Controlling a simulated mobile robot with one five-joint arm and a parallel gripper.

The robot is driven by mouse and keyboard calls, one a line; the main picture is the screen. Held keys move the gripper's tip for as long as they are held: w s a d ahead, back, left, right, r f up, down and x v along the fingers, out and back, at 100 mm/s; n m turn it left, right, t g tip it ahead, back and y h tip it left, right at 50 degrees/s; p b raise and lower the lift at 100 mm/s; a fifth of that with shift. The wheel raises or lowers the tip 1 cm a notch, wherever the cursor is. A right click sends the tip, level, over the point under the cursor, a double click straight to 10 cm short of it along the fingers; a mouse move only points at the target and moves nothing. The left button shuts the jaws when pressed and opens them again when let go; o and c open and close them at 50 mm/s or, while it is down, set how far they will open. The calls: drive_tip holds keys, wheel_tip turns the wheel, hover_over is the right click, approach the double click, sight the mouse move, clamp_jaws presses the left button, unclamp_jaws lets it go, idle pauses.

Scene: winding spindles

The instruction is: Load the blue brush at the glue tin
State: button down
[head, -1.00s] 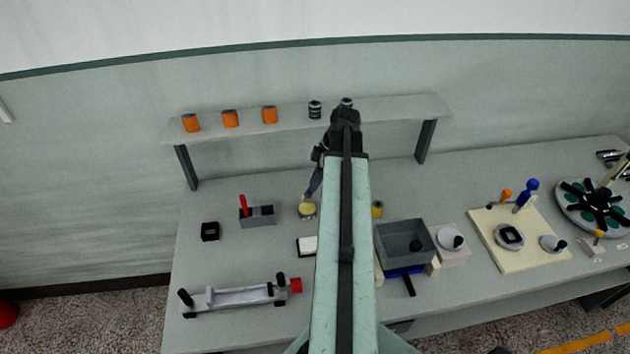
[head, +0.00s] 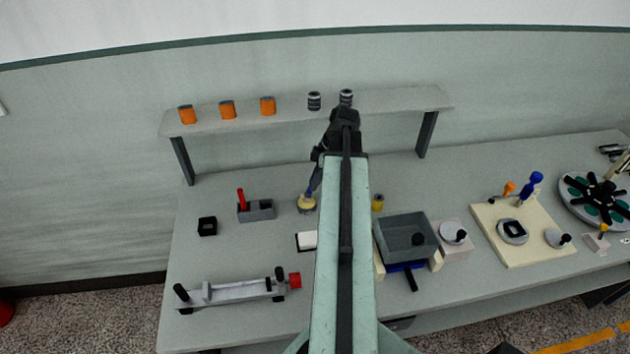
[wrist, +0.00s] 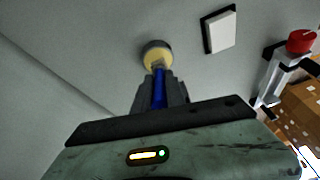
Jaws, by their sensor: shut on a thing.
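The blue brush (wrist: 158,90) is held between the fingers of my gripper (wrist: 160,98), which is shut on its handle. In the head view the brush (head: 309,188) hangs down from my gripper (head: 317,160), slightly tilted, partly hidden by my arm. The brush's lower end is at the glue tin (head: 307,204), a round tin with a yellowish top. In the wrist view the glue tin (wrist: 155,56) lies straight beyond the fingertips, with the brush's pale end over or in its opening; I cannot tell how deep it is.
A grey holder (head: 261,210) with a red-handled tool stands left of the tin. A white pad (head: 307,240) lies in front of it, and a yellow spool (head: 377,202) stands to the right. The shelf (head: 290,113) with several spools is behind.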

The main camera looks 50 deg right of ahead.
drive_tip(key=shift+f+b, duration=0.5)
drive_tip(key=shift+f, duration=0.05)
idle(1.2)
drive_tip(key=shift+r, duration=0.1)
wheel_tip(320, 180, up, 7)
drive_tip(key=p, duration=0.7)
